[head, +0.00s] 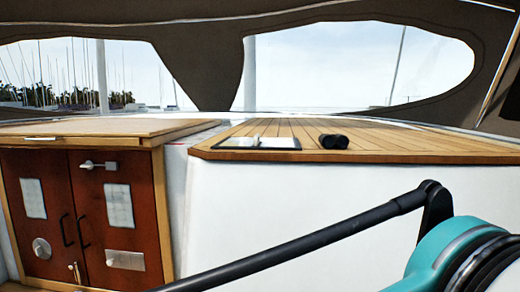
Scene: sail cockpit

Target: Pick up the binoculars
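The binoculars (334,141) are small and black. They lie on the slatted wooden deck surface (400,144), near its front edge and right of a flat light-coloured panel. Nothing touches them in this view. Part of my own arm, with a teal and black joint and a long black link, crosses the lower right. My gripper is not visible, so its state and its distance from the binoculars do not show.
A flat dark-edged panel (258,143) with light items on it lies left of the binoculars. Wooden cabinet doors (90,215) stand at the left under a wooden top (95,127). A white wall (250,200) drops below the deck edge. The deck right of the binoculars is clear.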

